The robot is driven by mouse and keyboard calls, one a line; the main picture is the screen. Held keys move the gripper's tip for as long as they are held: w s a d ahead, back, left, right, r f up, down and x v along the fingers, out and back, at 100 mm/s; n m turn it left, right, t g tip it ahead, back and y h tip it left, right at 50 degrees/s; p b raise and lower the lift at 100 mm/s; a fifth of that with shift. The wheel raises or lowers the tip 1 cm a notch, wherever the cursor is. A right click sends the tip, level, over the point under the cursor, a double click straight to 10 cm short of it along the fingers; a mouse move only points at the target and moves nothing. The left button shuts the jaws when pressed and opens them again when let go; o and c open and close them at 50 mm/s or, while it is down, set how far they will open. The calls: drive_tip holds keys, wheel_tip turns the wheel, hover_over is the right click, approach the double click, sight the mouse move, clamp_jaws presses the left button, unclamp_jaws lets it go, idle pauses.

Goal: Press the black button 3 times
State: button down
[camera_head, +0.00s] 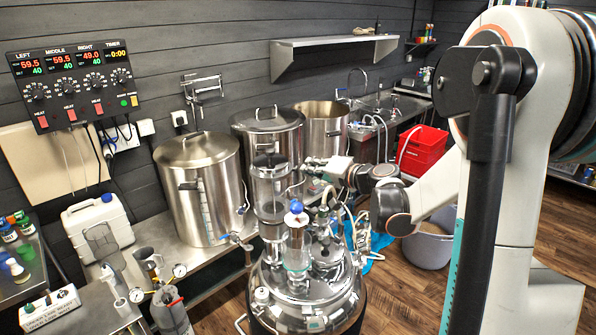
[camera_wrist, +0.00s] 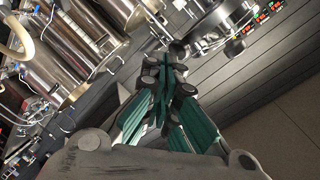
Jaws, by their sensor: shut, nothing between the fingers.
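My gripper (camera_head: 314,165) is in front of the middle kettle and above the glass-and-steel still, its fingers pointing left. In the wrist view, the teal-lined fingers (camera_wrist: 164,62) are together with nothing between them. The control panel (camera_head: 76,86) on the wall at the upper left has dark knobs, red switches and small green and yellow buttons. A white box (camera_head: 50,309) with a printed label and small controls sits at the lower left, well apart from my gripper. I cannot make out for sure which control is the black button.
The still (camera_head: 307,295) with a tall glass column stands just below my gripper. Steel kettles (camera_head: 200,190) line the bench behind. A white jug (camera_head: 98,227) and a gas canister (camera_head: 172,312) stand at left. A red crate (camera_head: 423,150) and a grey bucket (camera_head: 430,245) are at right.

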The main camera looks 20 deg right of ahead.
drive_tip(key=shift+w+a, duration=0.2)
drive_tip(key=shift+a, duration=0.25)
idle(0.9)
drive_tip(key=shift+d, duration=0.2)
drive_tip(key=shift+s+d+b, duration=0.3)
drive_tip(key=shift+s+d, duration=0.1)
drive_tip(key=shift+d, duration=0.2)
drive_tip(key=shift+s+d+b, duration=0.1)
drive_tip(key=shift+s+d, duration=0.25)
drive_tip(key=shift+d, duration=0.4)
drive_tip(key=shift+s+d+b, duration=0.15)
drive_tip(key=shift+s+d, duration=0.25)
drive_tip(key=shift+d, duration=0.35)
drive_tip(key=shift+s+d+b, duration=0.1)
drive_tip(key=shift+s+d, duration=0.25)
drive_tip(key=shift+d, duration=0.4)
idle(0.4)
drive_tip(key=d, duration=0.1)
drive_tip(key=s+d, duration=0.1)
drive_tip(key=d+b, duration=0.1)
drive_tip(key=shift+s+d, duration=0.15)
drive_tip(key=shift+s, duration=0.2)
